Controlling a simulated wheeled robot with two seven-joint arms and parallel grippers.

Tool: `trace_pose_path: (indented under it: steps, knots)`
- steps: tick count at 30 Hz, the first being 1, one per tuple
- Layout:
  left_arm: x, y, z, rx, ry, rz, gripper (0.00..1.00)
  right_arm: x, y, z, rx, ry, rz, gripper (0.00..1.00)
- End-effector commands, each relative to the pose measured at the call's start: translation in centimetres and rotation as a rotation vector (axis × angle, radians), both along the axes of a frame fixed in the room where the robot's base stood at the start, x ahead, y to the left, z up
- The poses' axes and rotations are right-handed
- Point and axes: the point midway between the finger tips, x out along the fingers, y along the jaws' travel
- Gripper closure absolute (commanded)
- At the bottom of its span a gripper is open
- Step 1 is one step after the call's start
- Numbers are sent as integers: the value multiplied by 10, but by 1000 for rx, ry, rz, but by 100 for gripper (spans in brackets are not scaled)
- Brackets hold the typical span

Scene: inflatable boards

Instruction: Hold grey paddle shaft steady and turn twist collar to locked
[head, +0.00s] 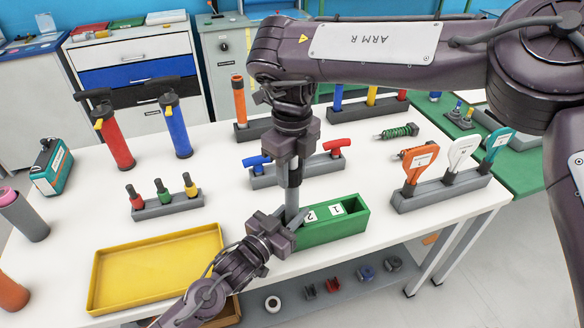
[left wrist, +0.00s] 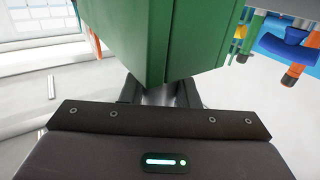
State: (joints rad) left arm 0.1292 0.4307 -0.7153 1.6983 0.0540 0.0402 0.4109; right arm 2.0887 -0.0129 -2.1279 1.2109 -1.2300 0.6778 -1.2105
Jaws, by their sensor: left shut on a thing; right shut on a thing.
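The grey paddle shaft (head: 293,197) stands about upright at the left end of the green box (head: 345,227), near the compartment marked 2. My right gripper (head: 293,172) comes down from above and is shut around the upper part of the shaft. My left gripper (head: 282,222) is lower, at the box's left end, and is shut on the shaft's lower part. In the left wrist view a grey piece (left wrist: 158,95) shows between the fingers, with the green box (left wrist: 180,40) just beyond. The twist collar cannot be made out; the right gripper may hide it.
A yellow tray (head: 155,265) lies to the left. A grey rack with small red, green and yellow-topped pieces (head: 166,208) stands behind it. Red and blue pumps (head: 177,130) stand farther back. A rack of orange, white and teal paddles (head: 440,190) is at the right.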

Motion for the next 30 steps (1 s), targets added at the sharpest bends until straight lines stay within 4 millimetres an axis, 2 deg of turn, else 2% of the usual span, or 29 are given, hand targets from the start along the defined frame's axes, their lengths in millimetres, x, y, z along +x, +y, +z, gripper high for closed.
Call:
trace_pose_path:
  steps: [30]
  knots:
    - [-1, -1, 0, 0, 0, -2, 98, 1, -1, 1, 2, -3, -960, 86]
